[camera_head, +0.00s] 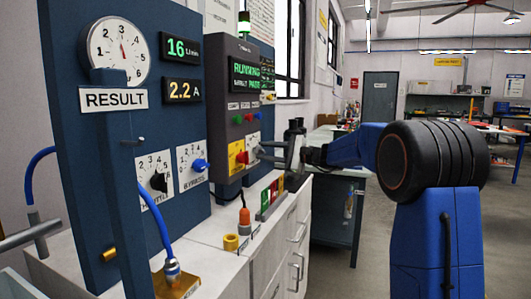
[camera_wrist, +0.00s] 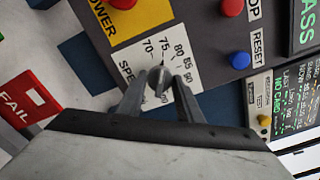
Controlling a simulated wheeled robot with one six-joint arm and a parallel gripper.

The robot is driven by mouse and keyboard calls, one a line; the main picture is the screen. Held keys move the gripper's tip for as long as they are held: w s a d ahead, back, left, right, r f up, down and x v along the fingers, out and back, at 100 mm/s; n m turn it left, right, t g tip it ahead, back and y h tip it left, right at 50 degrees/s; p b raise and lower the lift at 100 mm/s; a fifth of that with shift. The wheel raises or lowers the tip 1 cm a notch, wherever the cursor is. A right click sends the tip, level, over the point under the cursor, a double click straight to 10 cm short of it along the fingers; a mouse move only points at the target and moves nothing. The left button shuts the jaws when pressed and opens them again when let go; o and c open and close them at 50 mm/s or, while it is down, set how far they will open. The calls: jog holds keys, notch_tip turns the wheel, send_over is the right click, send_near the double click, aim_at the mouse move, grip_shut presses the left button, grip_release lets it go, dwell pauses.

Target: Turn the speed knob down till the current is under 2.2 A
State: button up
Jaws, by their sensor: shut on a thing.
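The speed knob (camera_wrist: 159,79) is a grey knob on a white scale plate (camera_wrist: 185,62) marked from about 70 to 90. In the wrist view my gripper (camera_wrist: 157,92) has its two fingers on either side of the knob and is shut on it. The knob's pointer is near 75; the exact reading is unclear. In the head view my gripper (camera_head: 264,150) reaches the grey control box (camera_head: 226,100) from the right, and its fingers hide the knob. The amber current display (camera_head: 183,91) reads 2.2 A. The green flow display (camera_head: 180,48) reads 16 L/min.
A black throttle knob (camera_head: 158,182) and a blue bypass knob (camera_head: 200,165) sit on the blue panel. Red (camera_wrist: 231,7) and blue (camera_wrist: 239,59) buttons are near my fingers.

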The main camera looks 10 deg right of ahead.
jog(key=shift+f, duration=0.1)
dwell(0.3)
jog(key=o, duration=1)
jog(key=shift+o, duration=0.2)
jog(key=v, duration=1.7)
jog(key=shift+s+d, duration=0.15)
jog(key=shift+d, duration=0.05)
